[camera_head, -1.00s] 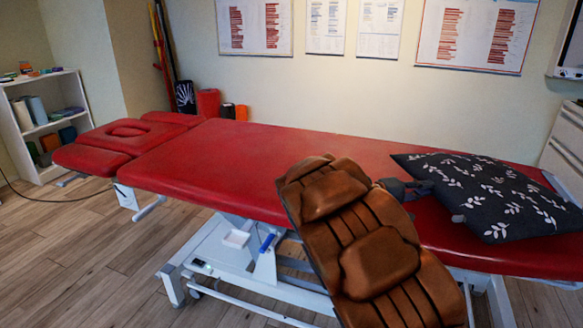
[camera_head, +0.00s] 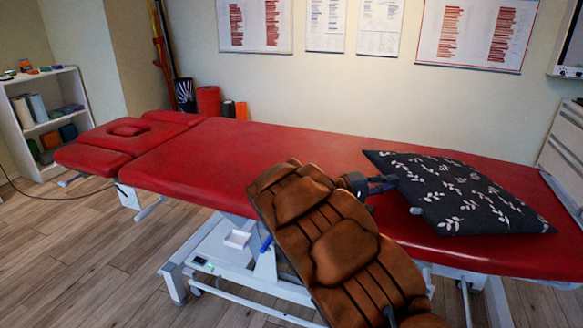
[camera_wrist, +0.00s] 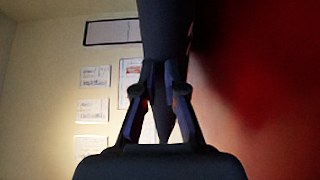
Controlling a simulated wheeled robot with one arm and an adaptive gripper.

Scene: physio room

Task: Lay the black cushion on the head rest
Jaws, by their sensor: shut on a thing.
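The black cushion (camera_head: 465,190) with a white leaf pattern is at the right part of the red treatment table. My gripper (camera_head: 396,187) is shut on its left edge. In the wrist view the cushion is a dark shape (camera_wrist: 165,28) between the two fingers (camera_wrist: 163,100). The cushion lies nearly flat in the picture; I cannot tell whether it touches the table or hangs just above it.
The red table top (camera_head: 230,155) is bare between the head rest and my arm. Its white frame (camera_head: 215,262) stands below. A white shelf (camera_head: 45,120) is at the left, and a red bin (camera_head: 208,100) stands behind the table. A white cabinet (camera_head: 565,145) is at the right.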

